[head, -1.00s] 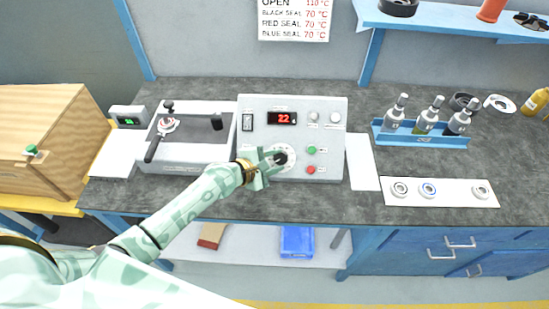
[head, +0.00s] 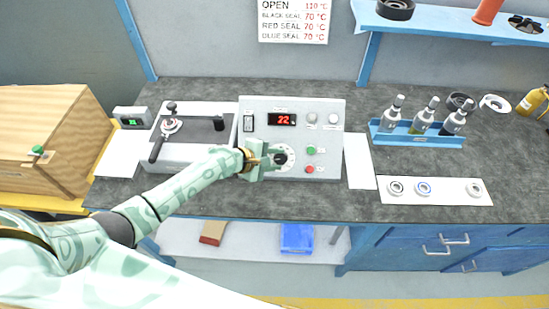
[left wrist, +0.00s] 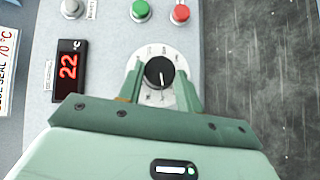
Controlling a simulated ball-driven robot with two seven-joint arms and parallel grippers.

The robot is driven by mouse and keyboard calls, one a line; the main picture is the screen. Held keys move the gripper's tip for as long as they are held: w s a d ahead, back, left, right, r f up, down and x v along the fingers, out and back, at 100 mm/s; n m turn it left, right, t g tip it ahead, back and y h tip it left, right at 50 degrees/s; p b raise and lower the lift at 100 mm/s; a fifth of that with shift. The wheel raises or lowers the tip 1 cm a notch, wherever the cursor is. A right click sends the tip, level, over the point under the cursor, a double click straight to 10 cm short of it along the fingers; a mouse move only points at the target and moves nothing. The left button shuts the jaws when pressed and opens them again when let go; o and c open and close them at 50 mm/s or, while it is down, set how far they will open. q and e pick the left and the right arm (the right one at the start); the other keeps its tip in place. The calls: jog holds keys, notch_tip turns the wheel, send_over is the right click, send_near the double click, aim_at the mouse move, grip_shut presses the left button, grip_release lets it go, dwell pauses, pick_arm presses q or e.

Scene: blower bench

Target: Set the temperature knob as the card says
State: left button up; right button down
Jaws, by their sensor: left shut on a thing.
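The temperature knob (left wrist: 159,72) is black with a white pointer line, on a white dial with markings. It also shows on the front of the grey control box in the head view (head: 283,157). My left gripper (left wrist: 161,78) is shut on the knob, one finger on each side. The red display (head: 282,119) reads 22, also in the left wrist view (left wrist: 68,66). The card (head: 293,21) on the wall reads OPEN 110 °C, and black, red and blue seal 70 °C each. My right gripper is not in view.
A green button (head: 311,150) and a red button (head: 309,169) sit right of the knob. A press-like device with a lever (head: 188,137) stands left of the box. A blue rack with bottles (head: 418,138) and a white strip with rings (head: 447,191) are to the right.

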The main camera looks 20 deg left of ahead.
pick_arm(q)
jog(key=o, duration=1)
jog(key=p+v, duration=0.5)
jog(key=v, duration=1.1)
jog(key=shift+s+a+r, duration=0.1)
